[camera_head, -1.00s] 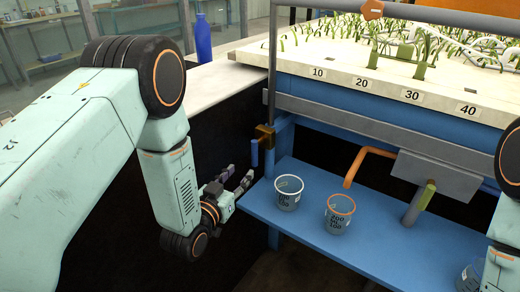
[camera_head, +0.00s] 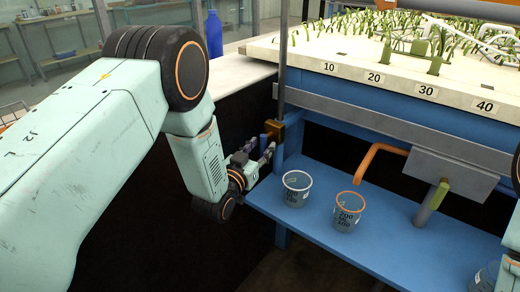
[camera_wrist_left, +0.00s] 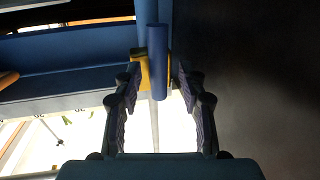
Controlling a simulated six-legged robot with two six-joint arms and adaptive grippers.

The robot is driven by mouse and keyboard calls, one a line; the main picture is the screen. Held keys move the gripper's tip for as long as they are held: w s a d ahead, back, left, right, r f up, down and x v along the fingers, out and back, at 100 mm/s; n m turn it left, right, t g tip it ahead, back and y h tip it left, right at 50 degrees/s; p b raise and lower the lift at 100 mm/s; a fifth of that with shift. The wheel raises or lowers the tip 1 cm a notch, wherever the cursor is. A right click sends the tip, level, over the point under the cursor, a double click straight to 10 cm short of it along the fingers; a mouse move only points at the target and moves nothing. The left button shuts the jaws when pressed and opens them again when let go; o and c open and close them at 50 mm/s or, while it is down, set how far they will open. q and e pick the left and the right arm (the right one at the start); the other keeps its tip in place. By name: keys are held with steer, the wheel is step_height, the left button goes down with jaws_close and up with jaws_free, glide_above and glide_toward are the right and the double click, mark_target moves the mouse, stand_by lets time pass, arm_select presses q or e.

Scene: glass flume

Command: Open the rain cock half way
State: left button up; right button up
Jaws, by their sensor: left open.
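The rain cock is a brass body (camera_head: 279,128) with a blue lever (camera_head: 264,140) on the upright pipe at the bench's left corner. In the left wrist view the blue lever (camera_wrist_left: 158,62) lies between the finger lines, with the brass body (camera_wrist_left: 143,70) partly hidden behind it. My left gripper (camera_head: 259,150) is open at the lever. Its two fingers flank the lever in the wrist view (camera_wrist_left: 160,86), with a gap on each side. How deep the lever sits between them is unclear. My right gripper is out of view.
A blue shelf (camera_head: 315,232) holds a white-rimmed cup (camera_head: 296,190) and an orange-rimmed cup (camera_head: 346,214), right of the gripper. An orange pipe (camera_head: 380,152) hangs above. The planted tray (camera_head: 350,55) is higher up. A blue bottle (camera_head: 214,35) stands behind my arm.

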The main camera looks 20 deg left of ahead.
arm_select(q)
steer(key=shift+d, duration=0.15)
steer(key=shift+c, duration=0.3)
jaws_close()
